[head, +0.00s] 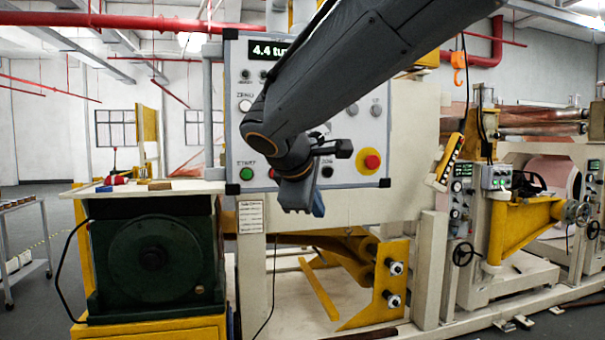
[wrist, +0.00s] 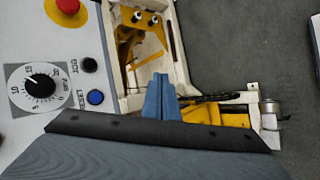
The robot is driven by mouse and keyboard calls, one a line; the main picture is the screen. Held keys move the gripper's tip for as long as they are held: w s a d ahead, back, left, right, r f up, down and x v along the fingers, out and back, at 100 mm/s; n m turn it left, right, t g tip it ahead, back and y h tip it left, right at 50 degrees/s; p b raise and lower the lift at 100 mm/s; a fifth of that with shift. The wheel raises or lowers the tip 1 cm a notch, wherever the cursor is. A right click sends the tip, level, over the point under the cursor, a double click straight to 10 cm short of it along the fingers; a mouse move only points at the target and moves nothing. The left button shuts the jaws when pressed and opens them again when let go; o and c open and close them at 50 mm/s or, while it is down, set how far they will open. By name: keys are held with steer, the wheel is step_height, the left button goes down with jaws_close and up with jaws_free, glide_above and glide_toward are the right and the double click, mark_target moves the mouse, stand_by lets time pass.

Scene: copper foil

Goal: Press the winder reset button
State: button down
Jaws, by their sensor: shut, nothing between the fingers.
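The blue reset button (wrist: 95,97), labelled RESET, shows on the light grey control panel (wrist: 35,135) in the wrist view. In the head view I cannot see this button; my arm and gripper cover that part of the panel (head: 350,183). My gripper (wrist: 160,82) has its blue fingers together and empty. In the wrist view they lie to the right of the button, apart from it in the picture. In the head view my gripper (head: 318,206) hangs in front of the panel's lower edge, fingers mostly hidden behind its grey body.
A black JOG button (wrist: 89,65) sits beside the reset button, then a red emergency stop (wrist: 68,5) on yellow. A dial (wrist: 38,80) is on the other side. A green start button (head: 246,174) is at the panel's lower left. A yellow bracket (head: 385,280) stands below the panel.

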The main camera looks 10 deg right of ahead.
step_height(320, 180, up, 6)
steer(key=w+n+t, duration=0.1)
steer(key=shift+a+r+h, duration=0.15)
steer(key=shift+h, duration=0.15)
steer(key=w, duration=0.8)
steer(key=shift+w+p, duration=0.35)
steer(key=shift+w, duration=0.05)
steer(key=shift+w, duration=0.1)
stand_by(1.7)
steer(key=shift+w, duration=0.35)
steer(key=shift+w, duration=0.45)
stand_by(0.7)
steer(key=shift+s, duration=0.9)
